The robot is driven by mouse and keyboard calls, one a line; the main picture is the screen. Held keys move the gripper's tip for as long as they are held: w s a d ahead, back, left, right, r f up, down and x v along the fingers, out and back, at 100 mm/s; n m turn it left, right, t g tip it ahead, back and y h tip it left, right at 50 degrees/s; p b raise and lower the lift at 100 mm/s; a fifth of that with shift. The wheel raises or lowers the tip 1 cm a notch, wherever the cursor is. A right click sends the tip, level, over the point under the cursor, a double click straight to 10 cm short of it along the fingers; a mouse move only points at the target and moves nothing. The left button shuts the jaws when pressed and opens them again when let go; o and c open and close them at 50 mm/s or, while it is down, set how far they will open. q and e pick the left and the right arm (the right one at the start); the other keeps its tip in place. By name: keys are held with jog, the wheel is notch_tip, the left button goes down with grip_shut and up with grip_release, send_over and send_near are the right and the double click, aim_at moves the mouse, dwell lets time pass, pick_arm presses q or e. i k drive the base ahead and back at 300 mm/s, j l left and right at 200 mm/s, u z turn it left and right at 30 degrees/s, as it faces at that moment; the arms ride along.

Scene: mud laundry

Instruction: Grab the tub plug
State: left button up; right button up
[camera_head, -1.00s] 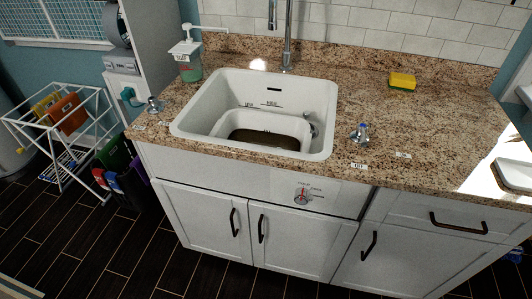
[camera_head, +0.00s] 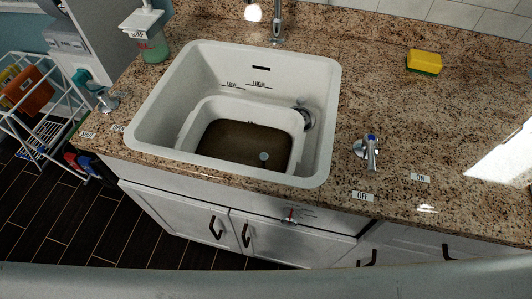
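A white sink (camera_head: 331,110) is set in the granite counter, with a smaller white tub (camera_head: 190,125) inside it. Brown, murky-looking water (camera_head: 235,143) covers the tub's bottom. A small pale round piece (camera_head: 264,156) shows in the brown area; I cannot tell for sure whether it is the tub plug. A round grey metal-looking fitting (camera_head: 309,119) sits at the sink's right wall, beside the tub's rim. Neither of my grippers is in view.
A faucet (camera_head: 278,25) stands behind the sink. A soap dispenser (camera_head: 150,40) is at the back left, a yellow-green sponge (camera_head: 424,62) at the back right. A blue-topped handle (camera_head: 370,148) stands right of the sink by the OFF label (camera_head: 362,196). Counter right of it is mostly clear.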

aim_at(264, 157)
jog(key=j+z, duration=0.3)
jog(key=j, duration=0.35)
jog(key=k+j+z, duration=0.25)
jog(key=j, duration=0.4)
jog(key=i, duration=0.1)
